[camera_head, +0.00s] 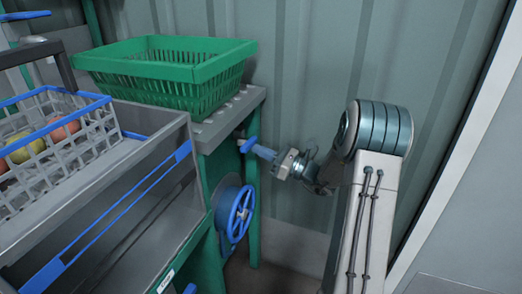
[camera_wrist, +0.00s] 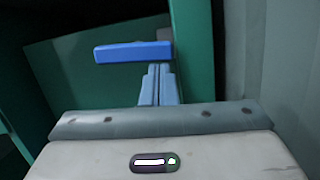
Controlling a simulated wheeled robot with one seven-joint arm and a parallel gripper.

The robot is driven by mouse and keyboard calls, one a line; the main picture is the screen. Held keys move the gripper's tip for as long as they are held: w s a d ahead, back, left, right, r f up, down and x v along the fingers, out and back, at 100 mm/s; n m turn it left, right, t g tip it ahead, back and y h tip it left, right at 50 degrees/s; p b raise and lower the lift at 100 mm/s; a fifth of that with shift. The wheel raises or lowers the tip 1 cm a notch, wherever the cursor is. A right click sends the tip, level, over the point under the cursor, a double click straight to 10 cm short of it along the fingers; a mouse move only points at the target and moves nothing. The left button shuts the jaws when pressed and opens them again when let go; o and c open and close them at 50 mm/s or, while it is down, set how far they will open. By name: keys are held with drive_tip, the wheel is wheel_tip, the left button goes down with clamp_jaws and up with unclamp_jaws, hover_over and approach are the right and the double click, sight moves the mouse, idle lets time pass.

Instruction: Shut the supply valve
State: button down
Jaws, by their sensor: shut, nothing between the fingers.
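A blue lever handle (camera_head: 249,144), which looks like the supply valve's, is on the end of the green and grey stand. In the wrist view the lever (camera_wrist: 132,52) is a flat blue bar lying nearly level, its right end by my fingertips. My gripper (camera_head: 256,149) has light blue fingers and points left at the lever. In the wrist view my gripper (camera_wrist: 159,69) is shut with its fingers together and nothing between them. Its tips are just below the lever's right end; I cannot tell whether they touch. The valve body behind the lever is hidden.
A blue handwheel (camera_head: 240,213) is on the stand below the lever. A green basket (camera_head: 160,48) stands on top. A ribbed wall (camera_head: 300,70) closes off the back; a green post (camera_wrist: 190,60) is close beside the lever.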

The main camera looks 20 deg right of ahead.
idle(0.7)
drive_tip(key=s+d+f+p, duration=0.1)
drive_tip(key=s+d+f, duration=0.5)
drive_tip(key=d, duration=0.1)
drive_tip(key=shift+s+f+p, duration=0.2)
drive_tip(key=shift+s+p, duration=0.1)
drive_tip(key=shift+s, duration=0.1)
